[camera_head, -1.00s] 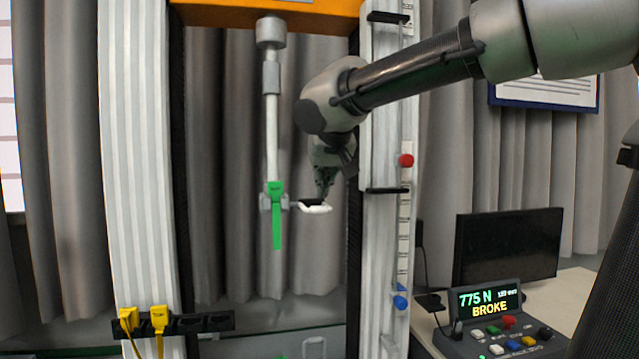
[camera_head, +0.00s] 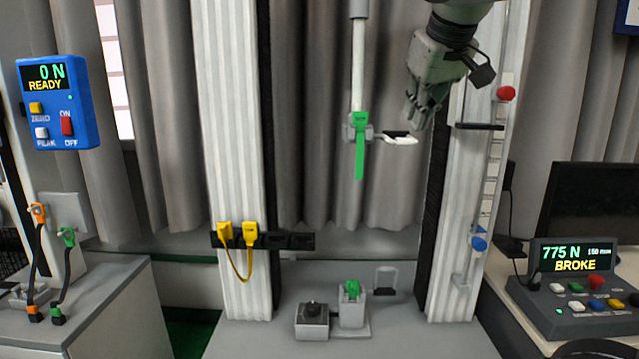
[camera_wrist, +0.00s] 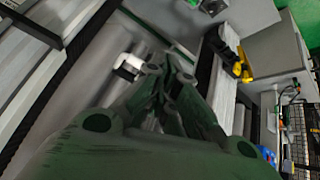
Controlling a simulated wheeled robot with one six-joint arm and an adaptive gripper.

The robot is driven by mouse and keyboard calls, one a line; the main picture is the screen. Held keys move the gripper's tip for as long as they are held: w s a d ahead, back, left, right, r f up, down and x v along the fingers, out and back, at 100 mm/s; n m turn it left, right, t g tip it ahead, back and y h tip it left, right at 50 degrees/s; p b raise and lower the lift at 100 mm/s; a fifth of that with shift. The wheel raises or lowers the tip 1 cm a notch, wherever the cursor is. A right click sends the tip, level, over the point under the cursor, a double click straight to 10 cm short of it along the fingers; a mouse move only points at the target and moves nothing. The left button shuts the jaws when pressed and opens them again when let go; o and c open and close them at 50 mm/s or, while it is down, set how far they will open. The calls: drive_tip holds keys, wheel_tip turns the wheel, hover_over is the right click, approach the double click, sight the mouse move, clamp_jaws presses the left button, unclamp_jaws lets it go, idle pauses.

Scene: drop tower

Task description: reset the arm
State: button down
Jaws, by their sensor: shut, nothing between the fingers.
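My gripper (camera_head: 423,113) hangs at the upper right of the drop tower in the head view, in front of the right column (camera_head: 462,200). Its fingers are together and hold nothing. In the wrist view my gripper (camera_wrist: 172,75) also shows closed fingers. A green strip (camera_head: 360,145) hangs at the end of the tower's rod (camera_head: 358,65), to the left of my gripper. A small white and black piece (camera_head: 400,139) sticks out beside the green strip, close to the left of my fingertips; I cannot tell whether they touch.
A lower fixture with a green top (camera_head: 351,290) stands on the tower base. Yellow clips (camera_head: 237,234) hang on the left column's rack. A console reading "775 N BROKE" (camera_head: 575,256) is at right. A blue box reading "0 N READY" (camera_head: 54,103) is at left.

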drive_tip(key=s+d+f+m+g, duration=0.3)
drive_tip(key=s+d+f, duration=1.2)
drive_tip(key=d+f, duration=0.2)
drive_tip(key=shift+s+f, duration=0.25)
drive_tip(key=shift+f, duration=1.15)
